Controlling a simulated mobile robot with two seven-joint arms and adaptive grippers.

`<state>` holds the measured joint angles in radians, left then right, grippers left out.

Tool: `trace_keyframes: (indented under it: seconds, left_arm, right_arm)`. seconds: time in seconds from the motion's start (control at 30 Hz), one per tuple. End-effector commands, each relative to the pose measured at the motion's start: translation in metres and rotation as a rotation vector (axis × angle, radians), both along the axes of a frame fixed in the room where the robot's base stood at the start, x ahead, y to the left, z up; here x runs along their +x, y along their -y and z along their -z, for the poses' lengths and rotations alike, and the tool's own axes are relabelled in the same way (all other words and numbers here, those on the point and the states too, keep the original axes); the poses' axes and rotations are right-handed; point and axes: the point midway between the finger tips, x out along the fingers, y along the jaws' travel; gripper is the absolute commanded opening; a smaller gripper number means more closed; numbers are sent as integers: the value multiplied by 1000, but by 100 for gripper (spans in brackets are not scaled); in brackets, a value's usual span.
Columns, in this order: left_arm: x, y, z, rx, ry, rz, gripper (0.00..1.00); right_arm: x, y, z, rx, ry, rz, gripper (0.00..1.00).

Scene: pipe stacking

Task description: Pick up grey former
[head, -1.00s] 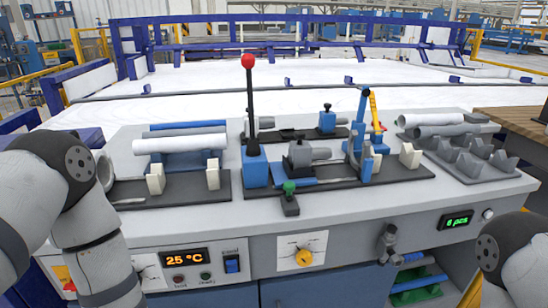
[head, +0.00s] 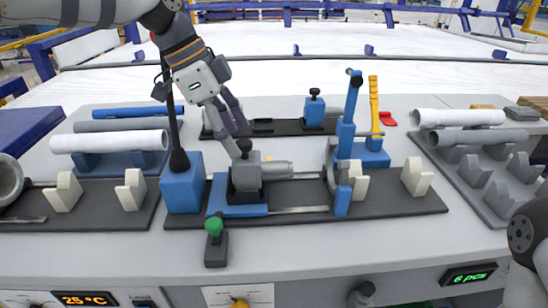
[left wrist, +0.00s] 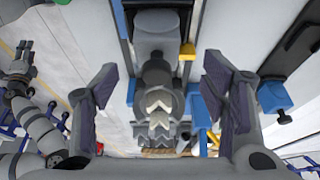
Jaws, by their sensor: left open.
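The grey former (head: 248,176), a grey block with a dark knob on top and a horizontal cylinder, sits on a blue base in the middle of the bench. It also shows in the left wrist view (left wrist: 155,42), between my fingers. My left gripper (head: 237,132) is open above the former, with fingers pointing down. In the left wrist view its fingers (left wrist: 160,92) stand far apart, with nothing gripped. Part of the former is hidden behind a finger in the head view. My right gripper (left wrist: 20,62) is small at the left of the left wrist view.
A black lever on a blue block (head: 183,182) stands close left of the former. A blue upright clamp (head: 346,142) and white V supports (head: 417,177) stand right. A grey rack (head: 482,172) holds pipes at right.

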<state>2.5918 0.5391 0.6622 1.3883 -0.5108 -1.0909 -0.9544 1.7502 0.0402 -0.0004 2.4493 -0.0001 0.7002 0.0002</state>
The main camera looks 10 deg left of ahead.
Motion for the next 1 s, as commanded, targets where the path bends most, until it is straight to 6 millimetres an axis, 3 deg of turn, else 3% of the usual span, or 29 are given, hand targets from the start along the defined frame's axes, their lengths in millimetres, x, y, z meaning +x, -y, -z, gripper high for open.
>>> trace_keyframes:
  seconds: [0.4,0.67,0.7,1.0]
  left_arm:
    - [8,26,61,0,-3,0,67]
    - [9,29,69,0,1,0,67]
    - [9,29,69,0,1,0,64]
    - [9,29,69,0,0,-1,0]
  right_arm:
    - [-2,0,1,0,-5,-1,40]
    - [-1,0,1,0,-4,-1,40]
    - [-1,0,1,0,-4,-1,40]
    - [-1,0,1,0,-4,-1,40]
